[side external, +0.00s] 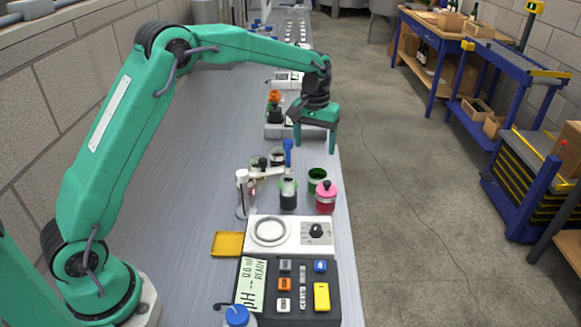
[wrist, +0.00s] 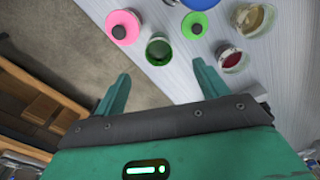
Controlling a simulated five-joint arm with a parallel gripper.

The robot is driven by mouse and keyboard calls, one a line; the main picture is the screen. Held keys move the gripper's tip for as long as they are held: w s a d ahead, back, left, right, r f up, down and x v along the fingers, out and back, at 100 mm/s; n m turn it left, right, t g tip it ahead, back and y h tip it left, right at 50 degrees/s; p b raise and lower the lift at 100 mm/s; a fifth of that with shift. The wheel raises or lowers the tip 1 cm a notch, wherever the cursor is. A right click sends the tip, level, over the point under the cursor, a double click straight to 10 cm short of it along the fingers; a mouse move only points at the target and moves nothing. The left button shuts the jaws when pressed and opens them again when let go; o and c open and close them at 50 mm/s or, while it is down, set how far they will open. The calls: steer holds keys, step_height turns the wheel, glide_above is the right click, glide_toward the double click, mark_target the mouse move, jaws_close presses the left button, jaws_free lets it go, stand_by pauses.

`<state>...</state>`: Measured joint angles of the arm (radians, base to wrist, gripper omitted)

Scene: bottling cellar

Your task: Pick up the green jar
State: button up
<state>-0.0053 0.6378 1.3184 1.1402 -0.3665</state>
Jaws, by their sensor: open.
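The green jar (side external: 317,175) stands on the bench near its right edge in the side view, behind the pink-lidded jar. In the wrist view the green jar (wrist: 159,50) is seen from above as an open round container, ahead of my fingers and roughly between their lines. My gripper (side external: 316,147) is above the bench, behind and above the jar, with its fingers pointing down. In the wrist view my gripper (wrist: 160,82) has its two fingers spread wide with nothing between them.
A pink-lidded jar (side external: 326,196) stands close in front of the green jar. A white hotplate (side external: 270,236) and a pH meter (side external: 288,290) are nearer. The bench edge lies close on the right.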

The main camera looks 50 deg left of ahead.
glide_toward(318, 174)
steer(key=d, duration=0.1)
steer(key=shift+n+g, duration=0.3)
steer(key=shift+s+d+f, duration=0.1)
steer(key=shift+s+f, duration=0.15)
steer(key=shift+f, duration=1.15)
steer(key=shift+s+d+f, duration=0.1)
steer(key=shift+s+f, duration=0.1)
steer(key=shift+f, duration=1.2)
steer(key=shift+s+f, duration=0.25)
steer(key=shift+f, duration=1.15)
steer(key=c, duration=1.2)
steer(key=shift+o, duration=0.2)
steer(key=shift+r, duration=0.1)
step_height(318, 174, up, 10)
